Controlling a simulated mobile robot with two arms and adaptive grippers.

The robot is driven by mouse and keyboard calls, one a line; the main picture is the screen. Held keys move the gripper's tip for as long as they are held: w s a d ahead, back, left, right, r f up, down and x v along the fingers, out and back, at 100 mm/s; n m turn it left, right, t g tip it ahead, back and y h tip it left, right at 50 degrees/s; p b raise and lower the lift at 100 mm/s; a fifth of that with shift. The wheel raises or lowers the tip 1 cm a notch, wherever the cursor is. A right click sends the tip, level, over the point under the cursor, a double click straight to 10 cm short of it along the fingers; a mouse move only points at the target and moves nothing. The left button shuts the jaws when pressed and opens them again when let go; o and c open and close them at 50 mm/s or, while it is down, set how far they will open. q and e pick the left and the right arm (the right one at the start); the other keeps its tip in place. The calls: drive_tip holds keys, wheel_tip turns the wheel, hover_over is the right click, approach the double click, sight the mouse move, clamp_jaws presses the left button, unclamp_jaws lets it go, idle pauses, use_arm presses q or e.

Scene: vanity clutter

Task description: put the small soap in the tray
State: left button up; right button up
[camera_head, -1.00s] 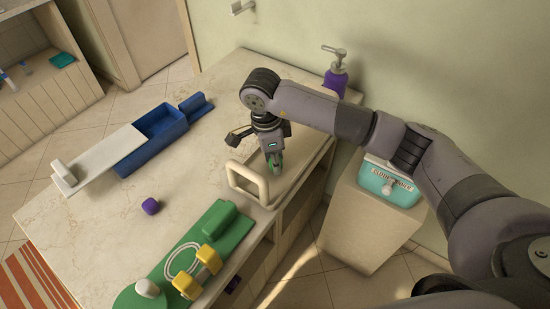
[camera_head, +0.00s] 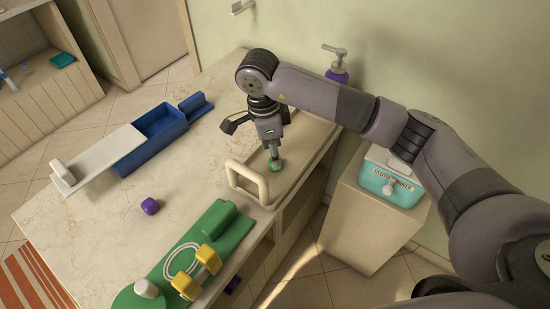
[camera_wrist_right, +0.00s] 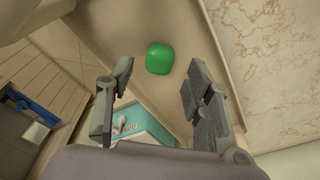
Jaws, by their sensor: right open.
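The small soap, a rounded green block (camera_head: 275,166), lies on the floor of the beige tray (camera_head: 306,157) at the counter's right end. The tray has a tall loop handle at its near end. My right gripper (camera_head: 275,155) points down just above the soap. In the right wrist view its two fingers (camera_wrist_right: 160,90) are spread apart, and the green soap (camera_wrist_right: 160,58) lies clear of them on the tray floor (camera_wrist_right: 118,35). My left gripper is not in view.
A purple cube (camera_head: 150,206) lies mid-counter. A blue box (camera_head: 150,150) with a white sliding lid is at left. A green board (camera_head: 205,250) with a yellow dumbbell-shaped piece is in front. A purple pump bottle (camera_head: 337,72) stands behind; a teal box (camera_head: 392,183) sits on the side cabinet.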

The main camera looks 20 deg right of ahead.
sight(270, 161)
wheel_tip(270, 161, up, 8)
drive_tip(key=a, duration=0.1)
drive_tip(key=shift+r, duration=0.15)
idle(0.5)
